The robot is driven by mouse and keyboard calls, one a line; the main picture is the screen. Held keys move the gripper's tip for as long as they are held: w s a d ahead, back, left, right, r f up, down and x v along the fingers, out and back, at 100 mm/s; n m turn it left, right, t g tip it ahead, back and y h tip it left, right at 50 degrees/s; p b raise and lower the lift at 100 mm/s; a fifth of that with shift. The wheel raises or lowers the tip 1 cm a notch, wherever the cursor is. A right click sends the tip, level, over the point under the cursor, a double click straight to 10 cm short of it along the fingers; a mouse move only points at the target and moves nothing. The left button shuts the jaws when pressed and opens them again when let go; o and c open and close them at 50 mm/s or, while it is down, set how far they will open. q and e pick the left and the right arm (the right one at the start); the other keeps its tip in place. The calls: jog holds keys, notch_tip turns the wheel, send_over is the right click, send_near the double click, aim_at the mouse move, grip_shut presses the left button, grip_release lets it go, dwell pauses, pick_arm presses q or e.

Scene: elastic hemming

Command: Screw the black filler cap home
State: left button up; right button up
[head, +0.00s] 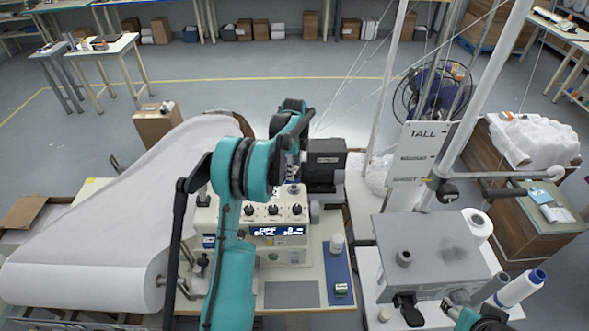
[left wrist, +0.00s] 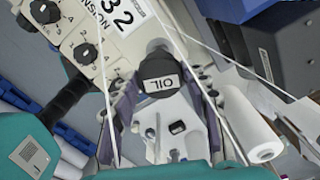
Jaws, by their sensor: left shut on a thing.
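The black filler cap (left wrist: 157,72), marked OIL, sits at the top of the machine in the left wrist view. My left gripper (left wrist: 163,88) has a finger on either side of the cap and is shut on it. The thread of the cap is hidden, so I cannot tell how deep it sits. In the head view my left gripper (head: 292,165) reaches down over the back of the sewing machine (head: 270,218), and the cap is not clear there. A teal and black piece of my right arm shows at the bottom right edge; its jaws are not clear.
Thin threads run past the gripper in the left wrist view. A black motor box (head: 326,160) stands right of the gripper. A white bottle (head: 337,243) stands on a blue mat (head: 338,270). A white fabric roll (head: 85,282) lies at left, a grey box (head: 440,245) at right.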

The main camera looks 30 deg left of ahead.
aim_at(294, 187)
pick_arm(q)
jog(key=shift+w+f+b, duration=0.1)
jog(key=shift+f+b, duration=0.1)
jog(key=shift+b, duration=0.1)
jog(key=shift+f+b, duration=0.55)
jog(key=shift+f, duration=0.1)
jog(key=shift+f+b, duration=1.55)
jog(key=shift+f, duration=0.55)
jog(key=shift+f+b, duration=0.85)
jog(key=shift+f, duration=0.25)
jog(key=shift+o, duration=0.9)
jog(key=c, duration=0.5)
jog(key=shift+o, duration=0.2)
jog(key=m, duration=1.1)
jog(key=shift+m, duration=0.3)
jog(key=o, duration=1)
jog(key=shift+c, duration=0.2)
